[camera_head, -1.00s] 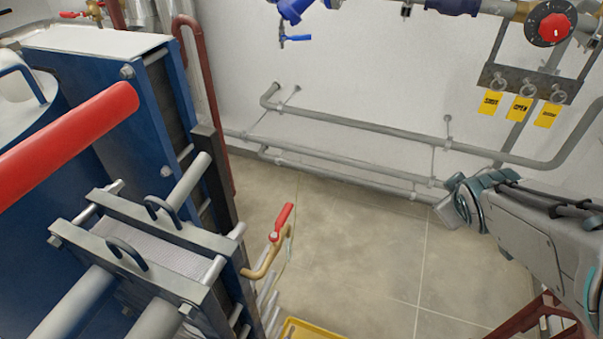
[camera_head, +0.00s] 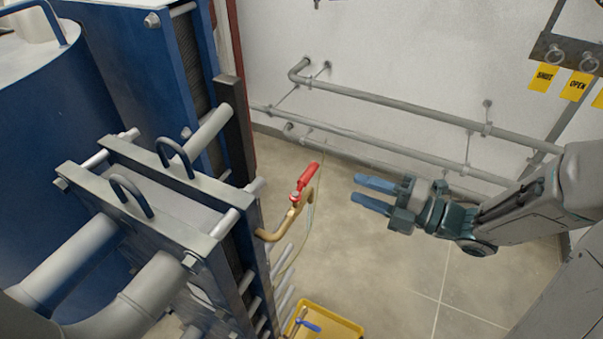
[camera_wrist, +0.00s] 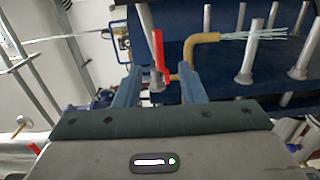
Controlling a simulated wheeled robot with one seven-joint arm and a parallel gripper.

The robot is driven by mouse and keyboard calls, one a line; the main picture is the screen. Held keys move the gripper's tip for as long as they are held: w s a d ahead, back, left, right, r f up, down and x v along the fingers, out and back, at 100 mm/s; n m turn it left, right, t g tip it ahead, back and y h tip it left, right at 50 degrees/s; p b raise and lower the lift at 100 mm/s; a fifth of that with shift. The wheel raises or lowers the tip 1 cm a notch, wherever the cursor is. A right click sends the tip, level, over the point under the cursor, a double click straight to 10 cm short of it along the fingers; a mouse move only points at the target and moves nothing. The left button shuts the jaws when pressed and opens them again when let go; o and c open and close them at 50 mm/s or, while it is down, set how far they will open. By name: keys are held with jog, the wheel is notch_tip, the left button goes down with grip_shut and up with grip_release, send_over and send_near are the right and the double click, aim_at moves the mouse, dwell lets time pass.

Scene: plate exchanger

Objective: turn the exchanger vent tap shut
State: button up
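The vent tap is a red lever handle (camera_head: 307,176) on a bent brass pipe (camera_head: 273,236) that sticks out from the end of the plate exchanger (camera_head: 130,205). My gripper (camera_head: 374,194) is to the right of the tap, apart from it, with its two blue fingers pointing left toward it. The fingers are parted and nothing is between them in the head view. In the wrist view the red handle (camera_wrist: 158,55) and brass pipe (camera_wrist: 200,48) appear ahead, in the gap between the fingertips (camera_wrist: 161,75).
A yellow tray (camera_head: 335,325) with a blue-handled item stands on the floor below the tap. Grey pipes (camera_head: 400,134) run along the wall behind. Yellow tags (camera_head: 543,77) hang at the upper right. The floor between the tap and wall is clear.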

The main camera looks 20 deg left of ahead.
aim_at(315, 174)
jog(key=a, duration=0.4)
jog(key=a+p, duration=0.1)
jog(key=a, duration=0.8)
jog(key=shift+w+a, duration=0.4)
jog(key=shift+c, duration=0.3)
grip_shut()
